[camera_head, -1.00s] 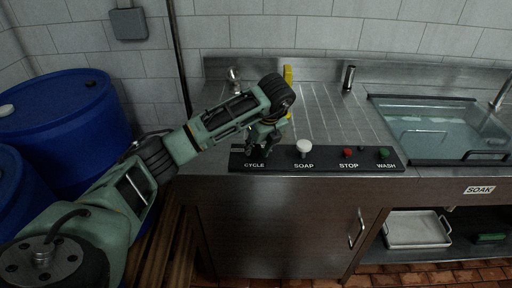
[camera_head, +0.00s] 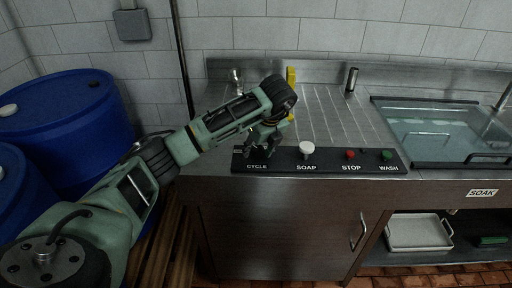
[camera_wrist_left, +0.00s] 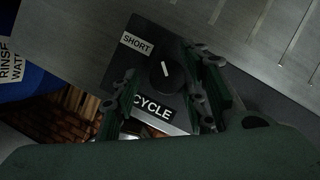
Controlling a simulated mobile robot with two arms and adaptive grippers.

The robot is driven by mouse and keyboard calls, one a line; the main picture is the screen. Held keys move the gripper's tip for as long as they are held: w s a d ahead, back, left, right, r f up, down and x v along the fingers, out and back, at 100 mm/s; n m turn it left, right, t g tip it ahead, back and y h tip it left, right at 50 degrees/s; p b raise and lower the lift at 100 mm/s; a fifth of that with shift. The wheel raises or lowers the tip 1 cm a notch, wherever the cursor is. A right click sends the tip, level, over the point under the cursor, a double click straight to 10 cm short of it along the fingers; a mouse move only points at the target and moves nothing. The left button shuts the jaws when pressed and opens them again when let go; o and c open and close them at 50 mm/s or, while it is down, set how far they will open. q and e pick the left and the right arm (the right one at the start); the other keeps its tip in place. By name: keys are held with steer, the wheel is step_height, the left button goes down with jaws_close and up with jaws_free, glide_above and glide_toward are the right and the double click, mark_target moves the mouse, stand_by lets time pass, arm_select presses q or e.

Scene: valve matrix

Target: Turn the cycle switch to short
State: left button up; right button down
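The cycle switch is a dark round knob (camera_wrist_left: 161,76) with a white pointer line, seen in the left wrist view. It sits on the black control panel (camera_head: 332,166) above the CYCLE label (camera_wrist_left: 152,107). A SHORT label (camera_wrist_left: 136,43) lies to its upper left, and the pointer line points up, slightly left, not straight at that label. My left gripper (camera_wrist_left: 166,97) is open, with one finger on each side of the knob; I cannot tell whether they touch it. In the head view the left gripper (camera_head: 258,146) hides the knob. My right gripper is not in view.
A water-filled sink (camera_head: 440,130) is at right. Blue barrels (camera_head: 66,128) stand at left. A yellow object (camera_head: 291,77) is behind the gripper.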

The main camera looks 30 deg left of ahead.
arm_select(q)
steer(key=v, duration=1.2)
stand_by(0.3)
